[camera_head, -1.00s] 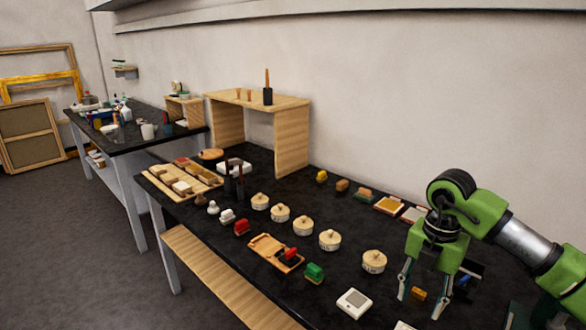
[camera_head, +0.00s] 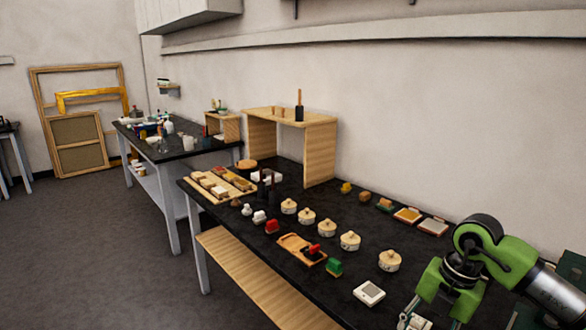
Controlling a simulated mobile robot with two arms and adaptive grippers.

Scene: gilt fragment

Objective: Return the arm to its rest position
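My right arm comes in from the lower right, green with a black joint and a silver link. Its gripper (camera_head: 424,324) points down over the near right end of the black worktable (camera_head: 345,275), to the right of a small white square device (camera_head: 369,293). Its fingers are spread at the bottom edge, where the tips are partly cut off. A small tan thing shows near the fingers, but I see nothing clearly held. My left gripper is not in view.
Several round lidded pots (camera_head: 350,240) stand in a row. A wooden tray (camera_head: 293,243) with a red-topped piece, a green block (camera_head: 334,267) and a wooden shelf stand (camera_head: 320,150) share the table. A second table (camera_head: 170,150) stands behind left. Grey floor is clear at left.

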